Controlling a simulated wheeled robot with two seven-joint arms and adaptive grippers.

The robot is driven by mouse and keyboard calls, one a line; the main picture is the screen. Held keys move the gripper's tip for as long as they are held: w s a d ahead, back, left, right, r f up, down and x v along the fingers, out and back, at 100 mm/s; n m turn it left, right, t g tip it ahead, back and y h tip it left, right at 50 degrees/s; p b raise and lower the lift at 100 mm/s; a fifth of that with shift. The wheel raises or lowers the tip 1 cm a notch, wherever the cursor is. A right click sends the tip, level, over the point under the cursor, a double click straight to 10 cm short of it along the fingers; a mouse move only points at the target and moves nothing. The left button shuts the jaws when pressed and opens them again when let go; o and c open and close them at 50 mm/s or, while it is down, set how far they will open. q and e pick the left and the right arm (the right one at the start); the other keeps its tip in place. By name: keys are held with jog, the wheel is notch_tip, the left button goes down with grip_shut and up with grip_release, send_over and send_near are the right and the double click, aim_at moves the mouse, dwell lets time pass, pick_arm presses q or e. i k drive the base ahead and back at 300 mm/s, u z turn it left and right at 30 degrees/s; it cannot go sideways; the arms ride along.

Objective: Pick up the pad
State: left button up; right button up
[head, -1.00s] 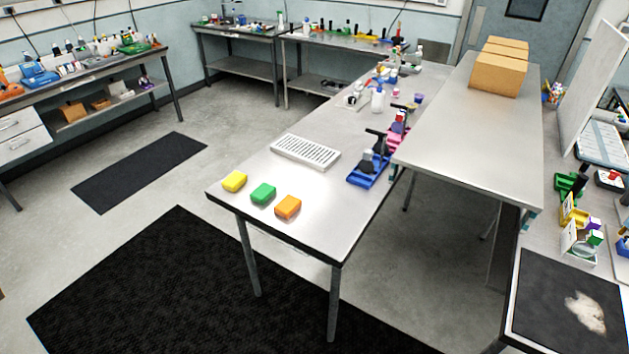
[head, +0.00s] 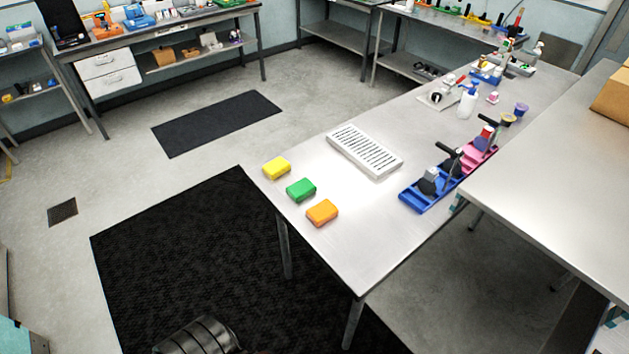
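Three small block-shaped pads lie in a row near the near-left end of the metal table (head: 345,245): a yellow pad (head: 277,168), a green pad (head: 301,189) and an orange pad (head: 322,212). They lie apart from each other, flat on the tabletop, and nothing touches them. The yellow one is farthest left and the orange one is nearest the front. Neither of my grippers shows in the head view. A dark ribbed part at the bottom edge looks like a piece of my own body.
A white slotted rack (head: 365,150) lies behind the pads. A blue holder (head: 430,190) and a pink holder (head: 480,155) with dark-handled tools stand to the right. A second metal table (head: 560,180) adjoins on the right. Black mats (head: 190,250) cover the open floor at left.

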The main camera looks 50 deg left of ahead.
aim_at(301, 190)
jog(key=u, duration=0.55)
jog(key=i, duration=0.95)
jog(key=u, duration=0.65)
